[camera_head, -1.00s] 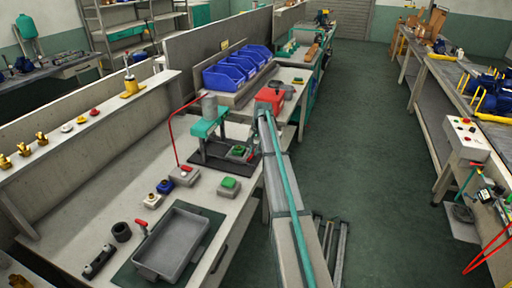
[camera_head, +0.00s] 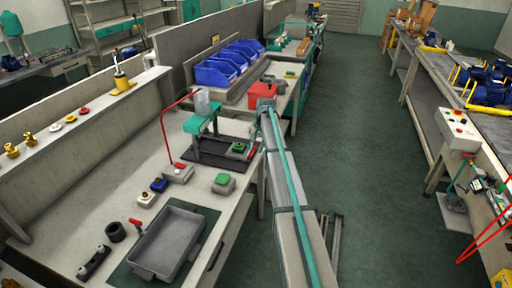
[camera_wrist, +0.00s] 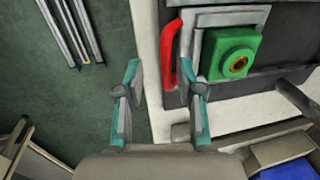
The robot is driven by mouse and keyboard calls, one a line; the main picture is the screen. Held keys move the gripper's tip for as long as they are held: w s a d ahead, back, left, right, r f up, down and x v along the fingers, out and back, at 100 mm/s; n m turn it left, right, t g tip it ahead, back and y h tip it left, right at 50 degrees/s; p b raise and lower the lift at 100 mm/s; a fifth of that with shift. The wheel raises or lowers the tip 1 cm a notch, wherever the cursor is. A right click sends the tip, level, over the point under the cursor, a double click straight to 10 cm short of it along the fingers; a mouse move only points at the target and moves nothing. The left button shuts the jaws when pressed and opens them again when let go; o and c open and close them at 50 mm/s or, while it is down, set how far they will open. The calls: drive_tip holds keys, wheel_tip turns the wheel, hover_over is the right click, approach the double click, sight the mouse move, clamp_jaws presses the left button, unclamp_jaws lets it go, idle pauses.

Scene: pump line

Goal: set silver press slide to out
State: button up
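The silver press slide (camera_wrist: 213,18) shows in the wrist view as a grey plate carrying a green block (camera_wrist: 216,66) with a round brass-coloured centre. A red handle (camera_wrist: 170,50) stands on its left side. In the head view the slide (camera_head: 238,146) sits on the dark base (camera_head: 208,154) under the teal press (camera_head: 200,124). The handle (camera_head: 252,154) is at its right, near the bench edge. My gripper (camera_wrist: 160,66) is open, with nothing held. In the wrist view its right fingertip is close to the handle; whether they touch, I cannot tell.
A red bin (camera_head: 262,94) stands behind the press, with blue bins (camera_head: 215,70) farther back. A green button box (camera_head: 223,183) and a grey tray (camera_head: 168,243) are nearer on the bench.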

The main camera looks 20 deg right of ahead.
drive_tip(key=shift+a, duration=0.1)
wheel_tip(320, 180, up, 12)
drive_tip(key=s+d, duration=0.1)
drive_tip(key=shift+s+d, duration=0.2)
drive_tip(key=shift+d, duration=0.1)
idle(0.6)
